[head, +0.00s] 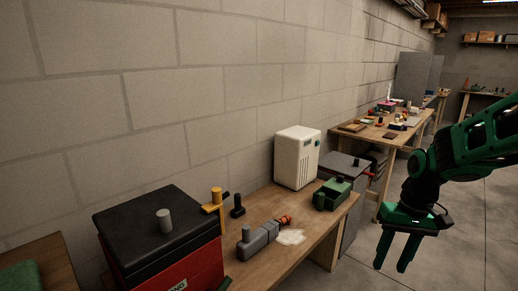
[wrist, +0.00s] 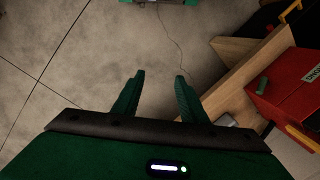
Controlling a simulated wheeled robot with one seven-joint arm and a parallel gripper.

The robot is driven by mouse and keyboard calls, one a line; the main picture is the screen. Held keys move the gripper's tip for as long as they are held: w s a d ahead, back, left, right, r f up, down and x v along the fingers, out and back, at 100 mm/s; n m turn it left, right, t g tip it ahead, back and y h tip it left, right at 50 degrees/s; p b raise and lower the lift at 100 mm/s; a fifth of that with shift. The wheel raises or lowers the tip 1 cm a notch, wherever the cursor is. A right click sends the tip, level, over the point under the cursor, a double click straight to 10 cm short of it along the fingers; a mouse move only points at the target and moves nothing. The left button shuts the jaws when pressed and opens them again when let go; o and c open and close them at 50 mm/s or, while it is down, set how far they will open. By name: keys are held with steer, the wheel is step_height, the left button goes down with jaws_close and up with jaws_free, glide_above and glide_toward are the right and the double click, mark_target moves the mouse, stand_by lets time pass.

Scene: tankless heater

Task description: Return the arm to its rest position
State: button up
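My green arm reaches in from the right edge of the head view. My gripper (head: 394,253) hangs pointing down over the open floor, to the right of the wooden bench (head: 318,233). Its two green fingers are spread apart with nothing between them. In the wrist view my gripper (wrist: 158,88) also shows open, with bare concrete floor between the fingers. It is apart from the bench and everything on it.
The bench holds a cream heater unit (head: 296,157), a green box (head: 333,194) and a grey tool (head: 259,240). A red chest (head: 172,258) with a black lid stands at the left. A cluttered table (head: 405,139) stands farther back. Concrete floor (head: 462,230) is clear at right.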

steer(key=s+d+r+m, duration=0.1)
steer(key=s+d, duration=0.1)
steer(key=s, duration=0.4)
steer(key=s+d+r+m+h, duration=0.1)
steer(key=s+d+m, duration=0.1)
steer(key=s, duration=0.5)
steer(key=s+d+r+m, duration=0.2)
steer(key=s+d, duration=0.2)
steer(key=s, duration=0.3)
steer(key=shift+r+t, duration=0.1)
steer(key=shift+t, duration=0.2)
steer(key=shift+w+f+h, duration=0.25)
steer(key=shift+w+h, duration=0.05)
steer(key=shift+w, duration=0.35)
